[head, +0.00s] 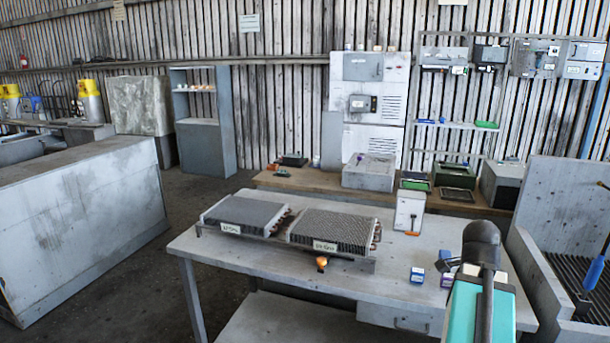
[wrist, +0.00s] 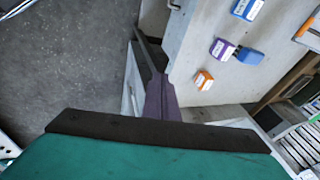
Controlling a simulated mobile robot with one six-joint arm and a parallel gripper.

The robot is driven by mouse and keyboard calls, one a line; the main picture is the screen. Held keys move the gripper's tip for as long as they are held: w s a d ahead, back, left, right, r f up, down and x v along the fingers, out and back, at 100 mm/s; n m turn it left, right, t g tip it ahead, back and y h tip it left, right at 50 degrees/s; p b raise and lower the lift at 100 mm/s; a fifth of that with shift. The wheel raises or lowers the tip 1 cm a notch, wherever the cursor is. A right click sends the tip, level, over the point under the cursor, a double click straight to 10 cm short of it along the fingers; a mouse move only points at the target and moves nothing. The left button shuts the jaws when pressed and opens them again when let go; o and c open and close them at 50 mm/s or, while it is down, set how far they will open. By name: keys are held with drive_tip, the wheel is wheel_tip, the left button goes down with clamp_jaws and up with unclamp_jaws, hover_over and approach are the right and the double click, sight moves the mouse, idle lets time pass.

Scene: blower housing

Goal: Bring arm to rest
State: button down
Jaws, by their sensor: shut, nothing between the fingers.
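My arm shows at the lower right of the head view as a teal and black link over the right end of the grey table (head: 300,268). My gripper (wrist: 158,70) shows in the wrist view, with dark fingers reaching out from its teal body. The fingers are shut with nothing between them. They are near the edge of the table, which also shows in the wrist view (wrist: 205,110), with the floor to their left. The fingertips cannot be made out clearly in the head view.
Two finned blocks (head: 245,215) (head: 330,228) lie on a fixture on the table. Small blue (head: 417,275), purple (wrist: 222,49) and orange (wrist: 204,80) boxes stand near my arm. A grey bin (head: 560,225) flanks the right side.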

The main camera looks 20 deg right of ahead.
drive_tip(key=w+a+f+n+g+y, duration=0.2)
drive_tip(key=w+a+f+n, duration=0.1)
drive_tip(key=a+f, duration=1.1)
drive_tip(key=w+a+f+n+g+y, duration=0.1)
drive_tip(key=w+a+f+n+g, duration=0.2)
drive_tip(key=a+f, duration=1.05)
drive_tip(key=s+a+f+n+g, duration=0.1)
drive_tip(key=s+a+f+n, duration=0.4)
drive_tip(key=s+f+n, duration=0.1)
drive_tip(key=s+a+f+n+y, duration=0.1)
drive_tip(key=s+a+f+n, duration=0.5)
drive_tip(key=f, duration=0.5)
drive_tip(key=s+a+f+n+g, duration=0.1)
drive_tip(key=s+a+f+n, duration=0.5)
drive_tip(key=s+f, duration=0.2)
drive_tip(key=shift+s+a+f+n+g, duration=0.25)
drive_tip(key=shift+s+f+n+g, duration=0.05)
drive_tip(key=shift+f, duration=0.2)
